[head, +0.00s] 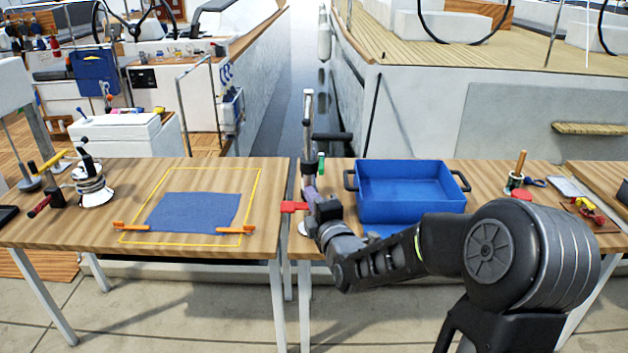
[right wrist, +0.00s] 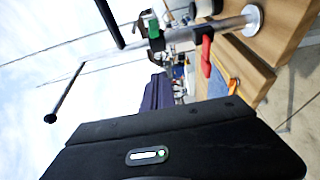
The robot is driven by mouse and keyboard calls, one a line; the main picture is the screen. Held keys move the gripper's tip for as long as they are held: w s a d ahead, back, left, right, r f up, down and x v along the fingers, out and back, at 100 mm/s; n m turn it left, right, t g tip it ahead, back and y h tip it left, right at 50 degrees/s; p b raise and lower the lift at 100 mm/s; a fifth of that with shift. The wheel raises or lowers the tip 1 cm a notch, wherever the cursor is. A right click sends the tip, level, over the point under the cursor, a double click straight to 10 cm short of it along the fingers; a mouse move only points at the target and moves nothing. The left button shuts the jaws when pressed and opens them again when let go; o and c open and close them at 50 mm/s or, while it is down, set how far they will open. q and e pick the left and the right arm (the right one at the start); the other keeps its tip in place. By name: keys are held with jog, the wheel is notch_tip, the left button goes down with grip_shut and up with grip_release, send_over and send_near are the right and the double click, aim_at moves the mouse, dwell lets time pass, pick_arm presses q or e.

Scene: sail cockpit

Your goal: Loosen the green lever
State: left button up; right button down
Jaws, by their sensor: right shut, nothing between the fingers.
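A silver post (head: 307,108) stands on a round white base near the left edge of the right table, with levers at several heights. The green lever (head: 321,163) hangs downward beside the post, below a black lever (head: 332,137) and above a red lever (head: 293,207). In the right wrist view the green lever (right wrist: 153,27) shows at the top, on the sideways-looking post. My right gripper (head: 310,187) is shut and empty, close to the post below the green lever. Its dark fingers (right wrist: 157,92) appear apart from the lever. My left gripper is out of view.
A blue tray (head: 412,207) with black handles sits right of the post, near my right arm. The left table holds a blue cloth (head: 194,212) with orange clips and a winch (head: 91,185). Boats lie behind; a gap separates the tables.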

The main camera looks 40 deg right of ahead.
aim_at(311, 169)
jog(key=p+x, duration=0.2)
jog(key=x, duration=0.8)
jog(key=shift+p, duration=0.4)
jog(key=s+d+p, duration=0.1)
jog(key=s+d, duration=0.1)
jog(key=shift+s+d, duration=0.1)
jog(key=shift+d, duration=0.3)
jog(key=shift+s+d+f, duration=0.1)
jog(key=shift+d, duration=0.05)
